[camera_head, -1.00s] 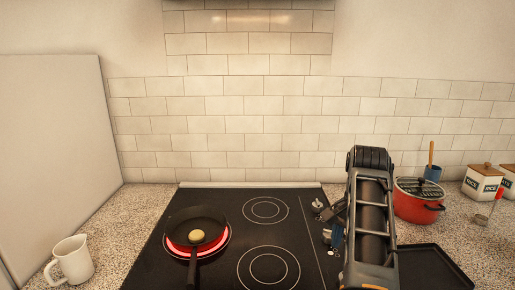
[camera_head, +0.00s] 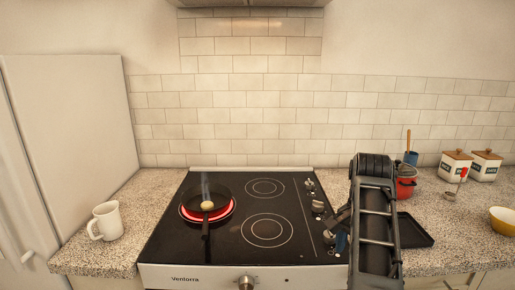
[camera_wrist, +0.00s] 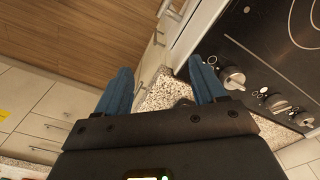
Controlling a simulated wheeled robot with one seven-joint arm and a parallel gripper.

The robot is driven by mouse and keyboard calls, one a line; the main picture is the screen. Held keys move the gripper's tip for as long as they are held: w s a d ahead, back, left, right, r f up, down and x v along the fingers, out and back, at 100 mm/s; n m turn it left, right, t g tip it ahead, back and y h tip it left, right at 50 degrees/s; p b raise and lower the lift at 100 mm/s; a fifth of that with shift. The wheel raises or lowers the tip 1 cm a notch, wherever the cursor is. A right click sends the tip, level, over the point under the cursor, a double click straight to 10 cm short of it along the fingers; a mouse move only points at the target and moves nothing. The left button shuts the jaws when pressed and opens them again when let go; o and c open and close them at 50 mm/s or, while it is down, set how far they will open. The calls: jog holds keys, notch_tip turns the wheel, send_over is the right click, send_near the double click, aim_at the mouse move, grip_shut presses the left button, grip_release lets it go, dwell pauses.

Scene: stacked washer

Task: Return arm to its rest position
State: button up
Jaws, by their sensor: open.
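My arm reaches up in front of the right side of the stove in the head view. My gripper (camera_wrist: 162,92) shows two blue fingers spread apart with nothing between them in the wrist view. In the head view my gripper (camera_head: 341,232) is partly hidden by my arm, by the stove's right edge near the knobs. The wrist view looks down past the fingers at the counter edge, the floor and the stove knobs (camera_wrist: 232,77).
The stove (camera_head: 225,245) has a glowing red burner under a black pan (camera_head: 191,197) holding a round item. A white mug (camera_head: 107,221) stands left. A red pot (camera_head: 404,187), a black tray (camera_head: 416,232), canisters (camera_head: 484,166) and a yellow bowl (camera_head: 503,219) are at right.

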jog(key=s+d+f+n+t+h, duration=0.45)
jog(key=s+d+f, duration=0.85)
jog(key=f, duration=0.4)
jog(key=s+f+n+t, duration=0.2)
jog(key=s+t, duration=0.1)
jog(key=s, duration=0.4)
jog(key=s+a+r+n+t+y+b, duration=0.1)
jog(key=s+a+r+n+t, duration=0.15)
jog(key=s, duration=0.55)
jog(key=s+a+r+n+t+y, duration=0.15)
jog(key=s+a, duration=0.25)
jog(key=s, duration=0.5)
jog(key=s+a+r+t+y, duration=0.1)
jog(key=s+a+r, duration=0.2)
jog(key=s+r, duration=0.3)
jog(key=s+a+r+t+y, duration=0.1)
jog(key=s+a+r+t, duration=0.1)
jog(key=s+a+r, duration=0.2)
notch_tip(320, 180, up, 6)
jog(key=s, duration=0.3)
jog(key=shift+a+f, duration=0.15)
jog(key=shift+a, duration=0.05)
